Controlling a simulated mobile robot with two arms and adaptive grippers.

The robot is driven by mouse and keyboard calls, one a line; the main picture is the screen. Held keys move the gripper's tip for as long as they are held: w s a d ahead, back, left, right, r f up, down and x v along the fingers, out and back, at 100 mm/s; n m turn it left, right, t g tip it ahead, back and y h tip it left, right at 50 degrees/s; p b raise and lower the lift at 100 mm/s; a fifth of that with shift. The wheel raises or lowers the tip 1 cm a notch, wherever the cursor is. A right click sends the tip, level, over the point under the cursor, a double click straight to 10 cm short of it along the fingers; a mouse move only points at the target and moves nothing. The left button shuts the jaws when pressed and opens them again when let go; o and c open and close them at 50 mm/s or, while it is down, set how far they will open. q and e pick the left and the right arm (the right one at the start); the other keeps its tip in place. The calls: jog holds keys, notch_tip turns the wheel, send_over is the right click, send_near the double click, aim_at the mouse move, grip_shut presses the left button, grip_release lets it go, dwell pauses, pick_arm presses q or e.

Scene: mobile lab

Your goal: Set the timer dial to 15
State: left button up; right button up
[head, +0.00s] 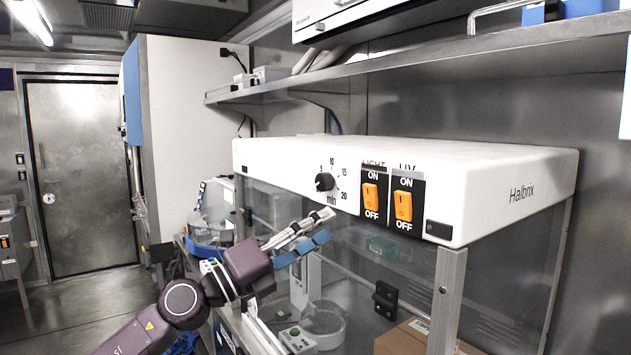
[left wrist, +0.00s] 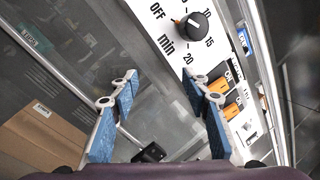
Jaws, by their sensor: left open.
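The timer dial (head: 325,182) is a round black knob on the white front panel of the Halbrix cabinet, with numbers up to 20 and "min" around it. It shows again at the top of the left wrist view (left wrist: 196,25), with a white line on its face; I cannot read its exact setting. My left gripper (head: 318,226) is open and empty, its blue-padded fingers below the dial and apart from it in the head view. In the left wrist view the fingers (left wrist: 158,92) stand wide apart, with the dial beyond the right one. My right gripper is not in view.
Two orange rocker switches, LIGHT (head: 370,197) and UV (head: 403,206), sit right of the dial. The cabinet's clear front (head: 350,262) lies below the panel, with a cardboard box (head: 405,338) behind it. A metal shelf (head: 450,62) runs above.

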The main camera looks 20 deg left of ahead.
aim_at(319, 183)
pick_arm(q)
jog(key=s+a+r+m+g+y, duration=0.2)
jog(key=s+a+r+m+y, duration=0.15)
jog(key=a+r+m, duration=0.45)
jog(key=shift+n, duration=0.5)
jog(key=w+d+p, duration=0.1)
jog(key=d, duration=0.1)
jog(key=w+d+p, duration=0.3)
jog(key=w+d, duration=0.1)
jog(key=shift+d+r, duration=0.2)
jog(key=shift+r, duration=0.2)
jog(key=shift+w+d+f, duration=0.1)
jog(key=shift+w+d, duration=0.05)
jog(key=shift+w, duration=0.15)
jog(key=shift+c, duration=0.5)
jog(key=c, duration=1.1)
